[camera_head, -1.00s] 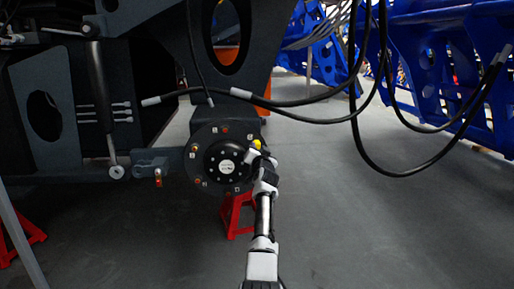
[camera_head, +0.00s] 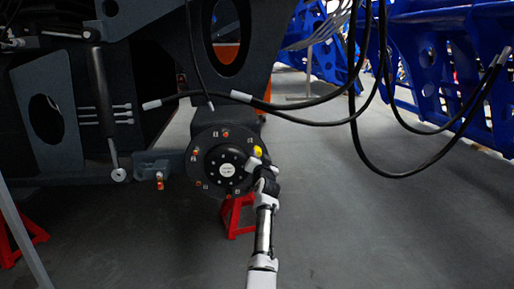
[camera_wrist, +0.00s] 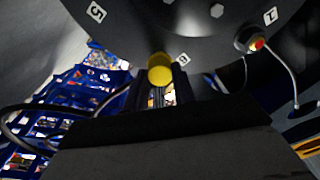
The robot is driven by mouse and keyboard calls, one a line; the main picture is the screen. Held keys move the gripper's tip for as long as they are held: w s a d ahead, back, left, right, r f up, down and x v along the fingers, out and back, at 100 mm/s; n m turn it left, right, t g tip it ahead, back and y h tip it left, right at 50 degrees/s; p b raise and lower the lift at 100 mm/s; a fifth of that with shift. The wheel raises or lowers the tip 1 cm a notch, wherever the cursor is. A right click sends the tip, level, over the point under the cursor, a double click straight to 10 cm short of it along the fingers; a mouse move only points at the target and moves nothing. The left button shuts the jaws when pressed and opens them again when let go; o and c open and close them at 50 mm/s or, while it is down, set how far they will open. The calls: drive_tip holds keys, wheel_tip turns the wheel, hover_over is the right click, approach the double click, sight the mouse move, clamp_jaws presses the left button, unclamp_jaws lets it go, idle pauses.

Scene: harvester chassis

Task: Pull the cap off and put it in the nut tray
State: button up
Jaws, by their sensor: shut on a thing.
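A yellow cap (camera_wrist: 160,68) shows in the wrist view between my fingertips, in front of the hub's numbered rim. In the head view the cap (camera_head: 258,151) is a small yellow spot at the right edge of the round dark hub (camera_head: 227,186). My gripper (camera_head: 258,157) is shut on the cap; in the wrist view the gripper (camera_wrist: 160,80) reaches up to it from below. I cannot tell whether the cap still sits on its stud or is just clear of it. No nut tray is in view.
Several orange-tipped studs (camera_head: 225,133) ring the hub; one red-tipped stud (camera_wrist: 256,44) shows in the wrist view. Black hoses (camera_head: 320,100) hang above right. A red stand (camera_head: 236,216) is below the hub. The floor (camera_head: 400,220) at right is clear.

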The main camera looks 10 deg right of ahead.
drive_tip(key=shift+s+f+p, duration=0.1)
drive_tip(key=shift+s+p, duration=0.9)
drive_tip(key=shift+s, duration=0.2)
